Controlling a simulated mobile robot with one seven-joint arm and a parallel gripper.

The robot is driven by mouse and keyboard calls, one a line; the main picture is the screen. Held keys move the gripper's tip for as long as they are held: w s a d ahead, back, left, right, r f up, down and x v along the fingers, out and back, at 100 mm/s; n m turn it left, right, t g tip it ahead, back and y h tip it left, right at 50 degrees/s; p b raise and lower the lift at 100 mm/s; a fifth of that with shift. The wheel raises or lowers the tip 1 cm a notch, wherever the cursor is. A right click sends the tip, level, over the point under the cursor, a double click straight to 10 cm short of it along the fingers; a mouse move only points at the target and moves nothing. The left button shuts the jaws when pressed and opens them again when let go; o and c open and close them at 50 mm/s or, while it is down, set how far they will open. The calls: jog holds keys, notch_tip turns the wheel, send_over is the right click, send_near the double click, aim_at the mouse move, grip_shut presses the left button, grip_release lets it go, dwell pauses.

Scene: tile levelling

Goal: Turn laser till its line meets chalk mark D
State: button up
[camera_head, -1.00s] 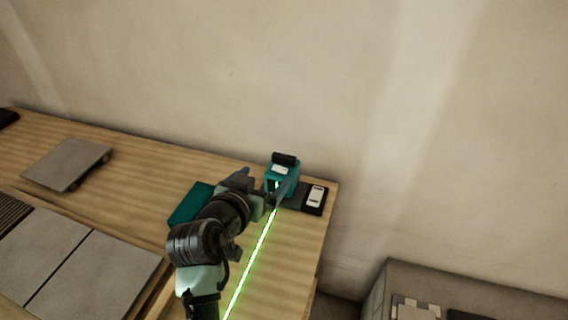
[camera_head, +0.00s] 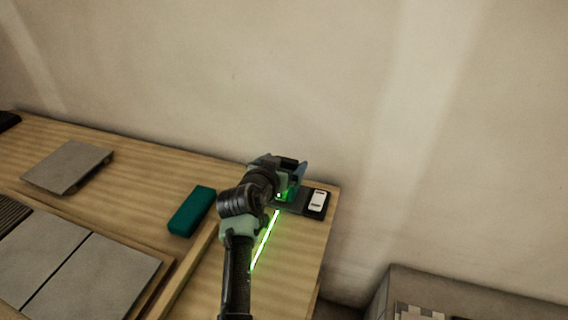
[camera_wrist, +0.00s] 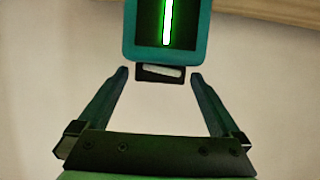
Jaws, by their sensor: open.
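The laser (camera_wrist: 128,30) is a teal box with a dark window glowing green; in the wrist view it is at the top centre. In the head view it stands near the bench's far right corner, mostly hidden behind my gripper (camera_head: 279,165). Its bright green line (camera_head: 265,240) runs toward the front over the wood, partly covered by my arm. In the wrist view my gripper (camera_wrist: 159,74) is open, its fingertips on either side of the laser's near edge, with a gap showing at each side. I cannot make out chalk mark D.
A dark plate with a white piece (camera_head: 318,200) lies right of the laser. A teal box (camera_head: 192,211) lies on the bench to the left. Grey tiles (camera_head: 95,280) lie at the front left, and a single tile (camera_head: 66,166) behind them. A wall rises behind.

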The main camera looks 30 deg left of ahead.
jog(key=shift+w, duration=0.1)
jog(key=c, duration=1.3)
jog(key=n+y+p, duration=0.1)
jog(key=p, duration=0.2)
jog(key=shift+d+r, duration=0.1)
jog(key=shift+r, duration=0.1)
jog(key=shift+f+n+g+y+p, duration=0.2)
jog(key=shift+n+g+y+p, duration=0.3)
jog(key=shift+n+y+p, duration=0.35)
jog(key=shift+y, duration=0.25)
jog(key=o, duration=1.3)
jog(key=p+v, duration=0.1)
jog(key=v, duration=1.2)
jog(key=shift+p, duration=0.35)
